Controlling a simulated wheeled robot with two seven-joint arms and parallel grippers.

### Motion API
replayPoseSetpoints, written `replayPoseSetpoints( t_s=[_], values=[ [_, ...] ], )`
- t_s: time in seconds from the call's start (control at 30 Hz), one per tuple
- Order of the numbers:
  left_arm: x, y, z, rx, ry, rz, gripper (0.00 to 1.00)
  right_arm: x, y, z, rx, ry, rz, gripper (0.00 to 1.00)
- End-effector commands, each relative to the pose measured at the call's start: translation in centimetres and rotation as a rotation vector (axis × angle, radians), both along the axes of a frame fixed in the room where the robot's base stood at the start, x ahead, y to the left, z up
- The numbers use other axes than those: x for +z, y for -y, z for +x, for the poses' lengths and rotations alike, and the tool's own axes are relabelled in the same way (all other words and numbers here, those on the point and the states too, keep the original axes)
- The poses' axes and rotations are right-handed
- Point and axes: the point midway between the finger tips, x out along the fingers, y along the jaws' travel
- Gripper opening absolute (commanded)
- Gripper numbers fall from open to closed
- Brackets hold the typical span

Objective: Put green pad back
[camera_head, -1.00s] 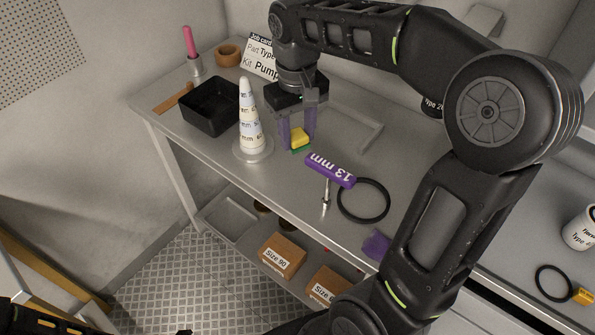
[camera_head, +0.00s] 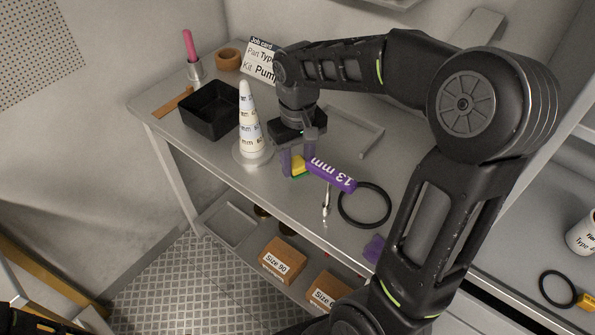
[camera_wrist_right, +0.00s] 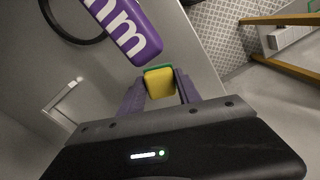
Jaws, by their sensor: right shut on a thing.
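The green pad (camera_head: 299,168), a small block with a yellow layer and a green layer, is between the purple fingers of my right gripper (camera_head: 299,163). In the right wrist view the pad (camera_wrist_right: 160,84) is gripped at the fingertips (camera_wrist_right: 162,88), yellow face showing and green along its far edge. The gripper is shut on it, over the bench just right of the white cone. I cannot tell whether the pad touches the bench. My left gripper is not in view.
A purple screwdriver handle (camera_head: 331,174) marked 13 mm is close to the pad's right. The white labelled cone (camera_head: 250,125) and black bin (camera_head: 207,132) stand left. A bare tray frame (camera_head: 373,146) is behind.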

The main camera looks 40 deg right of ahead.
Motion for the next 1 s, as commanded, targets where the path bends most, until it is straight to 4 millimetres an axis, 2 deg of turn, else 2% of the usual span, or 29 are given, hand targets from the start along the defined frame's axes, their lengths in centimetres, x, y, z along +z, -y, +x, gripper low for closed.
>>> replayPoseSetpoints(
  t_s=[0.27, 0.6, 0.97, 1.0],
  values=[
    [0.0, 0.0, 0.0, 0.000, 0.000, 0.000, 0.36, -0.1, 0.0, 0.0, 0.000, 0.000, 0.000, 0.08],
    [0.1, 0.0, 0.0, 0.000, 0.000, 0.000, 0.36, -3.8, 0.0, -0.1, 0.000, -0.001, 0.000, 0.08],
    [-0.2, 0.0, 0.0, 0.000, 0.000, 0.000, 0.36, -4.2, 0.0, 0.0, 0.000, 0.000, 0.000, 0.08],
    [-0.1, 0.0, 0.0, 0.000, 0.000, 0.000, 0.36, -4.0, 0.0, 0.0, 0.000, 0.001, 0.000, 0.43]
  ],
)
